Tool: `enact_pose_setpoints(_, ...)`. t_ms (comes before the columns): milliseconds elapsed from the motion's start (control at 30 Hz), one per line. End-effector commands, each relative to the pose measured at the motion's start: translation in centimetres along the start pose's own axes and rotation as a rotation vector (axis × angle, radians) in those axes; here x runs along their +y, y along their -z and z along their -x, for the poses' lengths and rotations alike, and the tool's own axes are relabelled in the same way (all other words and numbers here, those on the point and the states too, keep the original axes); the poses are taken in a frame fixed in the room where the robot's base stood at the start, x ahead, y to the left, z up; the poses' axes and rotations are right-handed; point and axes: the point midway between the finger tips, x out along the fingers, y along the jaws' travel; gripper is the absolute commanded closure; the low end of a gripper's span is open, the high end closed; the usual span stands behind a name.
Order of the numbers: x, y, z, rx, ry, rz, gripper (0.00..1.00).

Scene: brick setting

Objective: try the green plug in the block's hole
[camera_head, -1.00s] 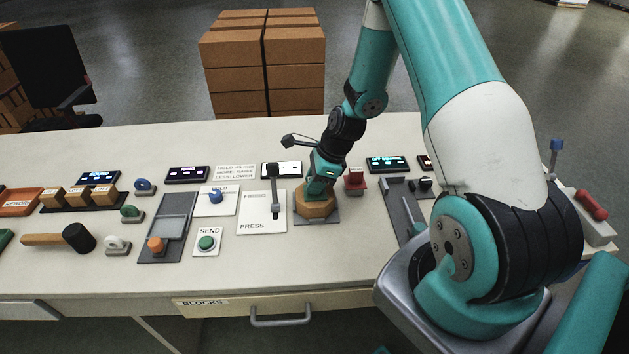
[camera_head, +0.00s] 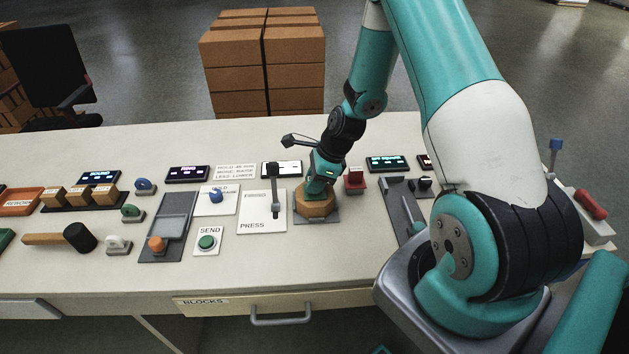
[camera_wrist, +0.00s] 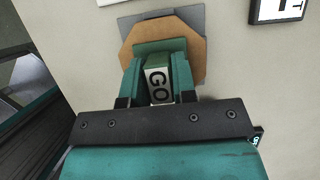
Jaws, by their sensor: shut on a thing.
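The block (camera_head: 315,210) is a brown octagonal piece on a grey plate (camera_head: 331,220) near the middle of the bench. My gripper (camera_head: 318,192) points down onto it. The wrist view shows the block (camera_wrist: 197,50) beyond the fingers. The plug is over the middle of the block. The hole is hidden behind plug and fingers, so I cannot tell how deep the plug sits. The head view hides the plug.
A red piece (camera_head: 355,180) stands close right of the block. A white PRESS panel (camera_head: 262,213) with an upright dark lever (camera_head: 275,190) is close on the left. Displays line the back, including one (camera_head: 388,164) at right. The bench front (camera_head: 330,270) is clear.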

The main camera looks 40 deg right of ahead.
Motion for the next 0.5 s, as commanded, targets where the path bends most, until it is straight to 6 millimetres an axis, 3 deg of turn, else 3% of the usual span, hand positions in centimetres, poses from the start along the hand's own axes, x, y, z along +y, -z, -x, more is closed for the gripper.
enact_pose_setpoints(500,0.18,0.04,0.13,0.004,-0.005,-0.002,0.98)
